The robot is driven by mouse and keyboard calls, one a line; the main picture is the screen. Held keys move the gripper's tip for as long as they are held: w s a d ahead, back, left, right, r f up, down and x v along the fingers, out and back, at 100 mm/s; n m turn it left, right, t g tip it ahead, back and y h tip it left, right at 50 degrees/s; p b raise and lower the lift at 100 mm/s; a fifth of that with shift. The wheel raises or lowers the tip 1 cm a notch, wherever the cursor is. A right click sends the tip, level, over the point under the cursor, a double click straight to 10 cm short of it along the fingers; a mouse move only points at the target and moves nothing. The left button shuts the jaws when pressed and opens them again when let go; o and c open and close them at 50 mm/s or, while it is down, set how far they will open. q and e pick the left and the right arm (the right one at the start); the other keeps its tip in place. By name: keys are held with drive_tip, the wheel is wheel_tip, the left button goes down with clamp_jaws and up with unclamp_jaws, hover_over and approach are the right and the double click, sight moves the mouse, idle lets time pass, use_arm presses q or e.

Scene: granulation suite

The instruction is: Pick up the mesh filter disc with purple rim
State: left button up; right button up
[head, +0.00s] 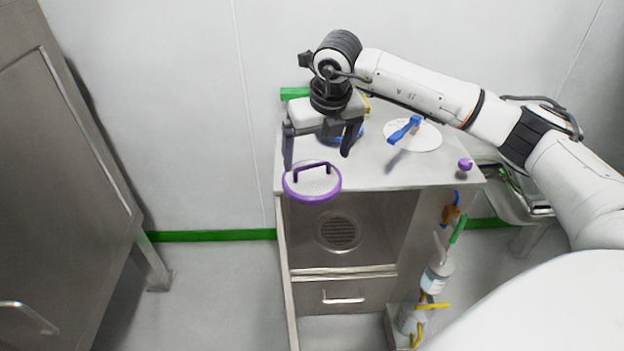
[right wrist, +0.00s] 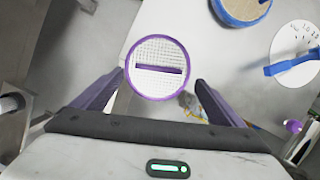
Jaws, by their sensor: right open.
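The mesh filter disc with purple rim (head: 312,197) lies at the front left edge of the steel cabinet top, its dark handle bar upward. In the right wrist view the disc (right wrist: 157,50) shows as a white mesh with a purple rim and a bar across it, ahead of the fingers. My right gripper (head: 318,160) is open above and just behind the disc, with a finger to either side. In the right wrist view my right gripper (right wrist: 155,90) has nothing between its fingers. My left gripper is not in view.
The cabinet top (head: 385,172) also holds a white disc (head: 425,137) with a blue handle (head: 405,129), a blue-rimmed disc (right wrist: 243,8) and a purple knob (head: 465,165). Bottles (head: 436,275) stand at the cabinet's right side. A steel cabinet (head: 60,180) stands at left.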

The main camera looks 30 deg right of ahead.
sight(312, 166)
drive_tip(key=x, duration=0.5)
drive_tip(key=shift+w+a+r, duration=0.1)
drive_tip(key=shift+w+a, duration=0.05)
drive_tip(key=c, duration=1.6)
